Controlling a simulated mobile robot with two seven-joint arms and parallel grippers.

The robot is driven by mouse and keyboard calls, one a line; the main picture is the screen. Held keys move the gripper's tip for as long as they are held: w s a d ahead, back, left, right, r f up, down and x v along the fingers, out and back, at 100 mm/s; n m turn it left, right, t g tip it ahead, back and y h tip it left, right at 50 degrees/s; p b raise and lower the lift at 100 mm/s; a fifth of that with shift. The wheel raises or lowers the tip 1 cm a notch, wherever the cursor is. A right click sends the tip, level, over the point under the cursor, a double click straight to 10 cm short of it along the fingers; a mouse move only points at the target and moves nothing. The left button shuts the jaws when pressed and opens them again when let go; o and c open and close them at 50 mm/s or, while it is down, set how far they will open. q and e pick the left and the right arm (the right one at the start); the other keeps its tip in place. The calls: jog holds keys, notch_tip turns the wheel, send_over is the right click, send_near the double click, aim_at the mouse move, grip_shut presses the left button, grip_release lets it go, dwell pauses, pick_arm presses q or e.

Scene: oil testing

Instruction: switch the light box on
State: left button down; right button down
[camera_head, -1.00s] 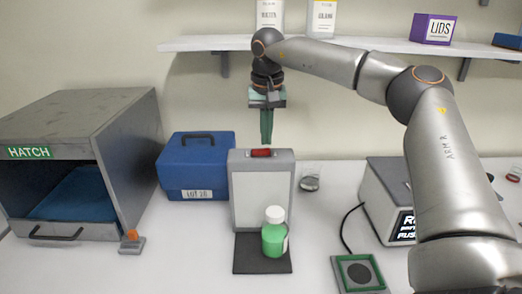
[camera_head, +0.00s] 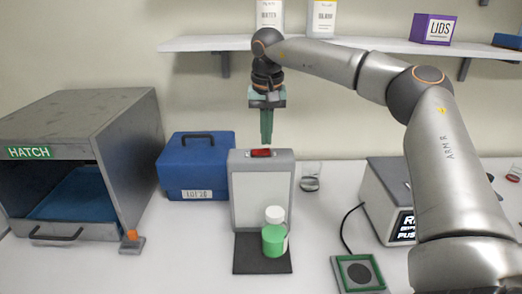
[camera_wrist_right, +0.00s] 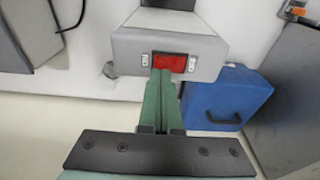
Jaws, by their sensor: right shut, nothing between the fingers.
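The light box (camera_head: 288,200) stands upright on the bench, a grey frame around a pale panel. Its red switch (camera_head: 261,153) is on the top face and also shows in the right wrist view (camera_wrist_right: 171,62), between two small white labels. My right gripper (camera_head: 266,142) is shut and empty, pointing straight down just above the switch. In the right wrist view its fingertips (camera_wrist_right: 160,72) overlap the switch's near edge; I cannot tell whether they touch it. A green bottle (camera_head: 274,241) with a white cap stands on the dark base in front of the panel. My left gripper is out of view.
A blue case (camera_head: 195,165) is left of the light box, and a grey hatch box (camera_head: 125,150) further left. A small glass (camera_head: 310,180) stands close on the right. A screened device (camera_head: 385,190) and a green-framed pad (camera_head: 360,272) are further right. A shelf (camera_head: 390,45) is above.

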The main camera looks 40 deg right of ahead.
aim_at(266, 150)
jog(key=shift+f+b, duration=0.4)
jog(key=shift+f, duration=0.5)
dwell(0.8)
jog(key=shift+r+p, duration=1.15)
jog(key=shift+r, duration=2.4)
